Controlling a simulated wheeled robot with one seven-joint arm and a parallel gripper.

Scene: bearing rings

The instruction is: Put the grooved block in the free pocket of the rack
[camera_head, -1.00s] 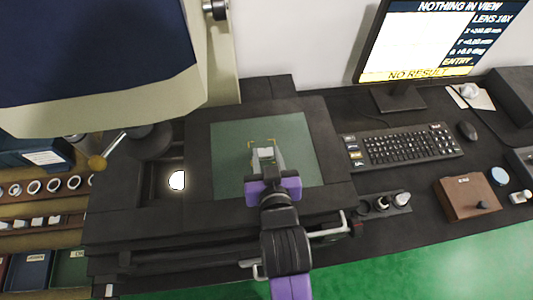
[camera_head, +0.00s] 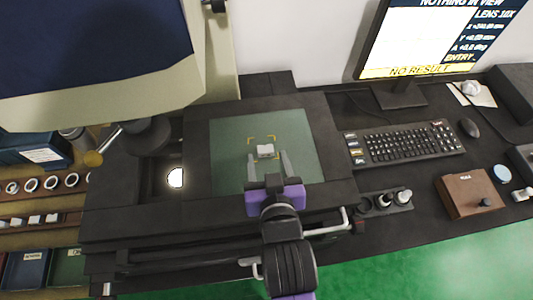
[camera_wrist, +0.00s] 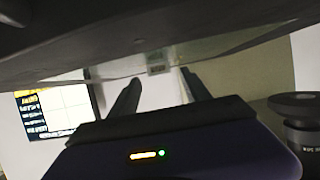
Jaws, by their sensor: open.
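The small pale grooved block (camera_head: 265,151) lies on the green stage plate (camera_head: 228,170), inside yellow corner marks. It also shows small and dim in the wrist view (camera_wrist: 157,66), beyond the fingers. My gripper (camera_head: 267,157) is open and empty, its two fingers pointing at the block from the near side. The block sits at or just past the fingertips. The wooden rack (camera_head: 70,222) at the left edge holds several pale blocks in a row. Its right end looks empty, but the pockets are too small to make out surely.
Above that row is a row of rings (camera_head: 51,182). Blue and green bins (camera_head: 28,268) stand below. The machine's big head (camera_head: 90,60) overhangs the left. A lit lens (camera_head: 176,178) and a knobbed lever (camera_head: 93,158) lie between stage and rack. Keyboard and monitor stand right.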

